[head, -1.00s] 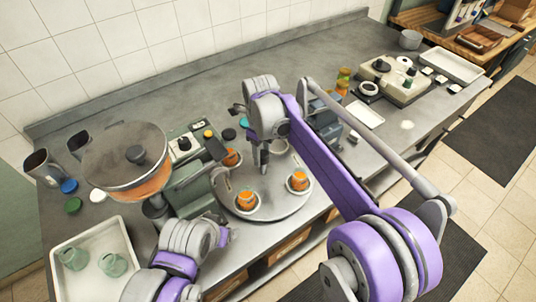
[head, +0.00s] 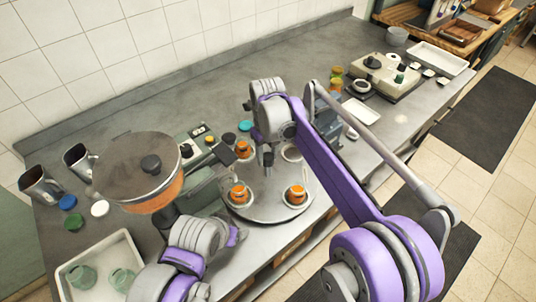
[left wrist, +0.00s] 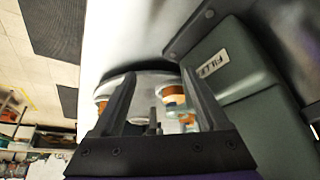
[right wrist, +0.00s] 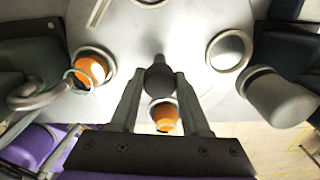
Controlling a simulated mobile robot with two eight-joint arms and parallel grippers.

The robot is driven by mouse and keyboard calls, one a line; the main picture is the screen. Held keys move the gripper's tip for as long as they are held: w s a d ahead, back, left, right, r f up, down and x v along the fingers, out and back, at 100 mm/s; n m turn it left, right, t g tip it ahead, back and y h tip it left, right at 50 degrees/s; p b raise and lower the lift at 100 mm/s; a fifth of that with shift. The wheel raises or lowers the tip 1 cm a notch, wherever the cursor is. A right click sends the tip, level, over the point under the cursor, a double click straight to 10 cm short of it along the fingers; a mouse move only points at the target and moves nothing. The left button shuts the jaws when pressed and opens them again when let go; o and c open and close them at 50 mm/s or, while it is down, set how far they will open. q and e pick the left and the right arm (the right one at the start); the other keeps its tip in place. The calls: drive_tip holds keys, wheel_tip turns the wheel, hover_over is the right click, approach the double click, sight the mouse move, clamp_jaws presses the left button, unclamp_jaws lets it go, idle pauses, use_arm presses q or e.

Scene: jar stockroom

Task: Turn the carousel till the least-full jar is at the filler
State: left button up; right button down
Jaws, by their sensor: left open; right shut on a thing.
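The carousel (head: 270,210) is a round grey turntable carrying several small jars with orange contents. One jar (head: 240,194) is front left, another (head: 296,194) front right and a third (head: 244,150) at the back left, near the filler (head: 200,185). Their fill levels are hard to compare. My right gripper (head: 267,158) points down over the carousel's middle; in the right wrist view it is shut on a dark round knob (right wrist: 160,80). My left gripper (left wrist: 157,105) is open and empty beside the filler, its fingers apart with jars visible beyond.
The filler's hopper (head: 145,182) stands left of the carousel. A white tray (head: 128,240) with green glass jars is at the lower left. Jugs and lids lie behind it. A pale machine (head: 388,80) stands at the back right. Some carousel seats (right wrist: 230,50) are empty.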

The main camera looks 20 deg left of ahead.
drive_tip(key=shift+m, duration=0.5)
idle(0.3)
drive_tip(key=shift+c, duration=1.9)
unclamp_jaws()
wheel_tip(320, 180, up, 11)
drive_tip(key=shift+p, duration=0.45)
drive_tip(key=shift+f, duration=0.2)
